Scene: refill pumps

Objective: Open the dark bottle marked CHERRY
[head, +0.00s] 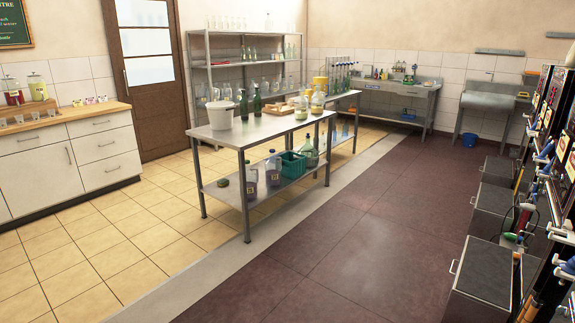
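No bottle with a readable CHERRY mark shows; labels are too small to read from here. Two dark green bottles stand upright on the steel table (225,136), one nearer the left (243,104) and one just right of it (257,101). Darker labelled jugs stand on the table's lower shelf, one at the left (251,183) and one to its right (273,170). Neither of my grippers is in view.
A white bucket (219,115) stands on the table; a green crate (293,165) is on its lower shelf. A wooden-topped counter (95,112) is at left. Dark cabinets (487,270) with pumps line the right. The dark floor (350,245) between is clear.

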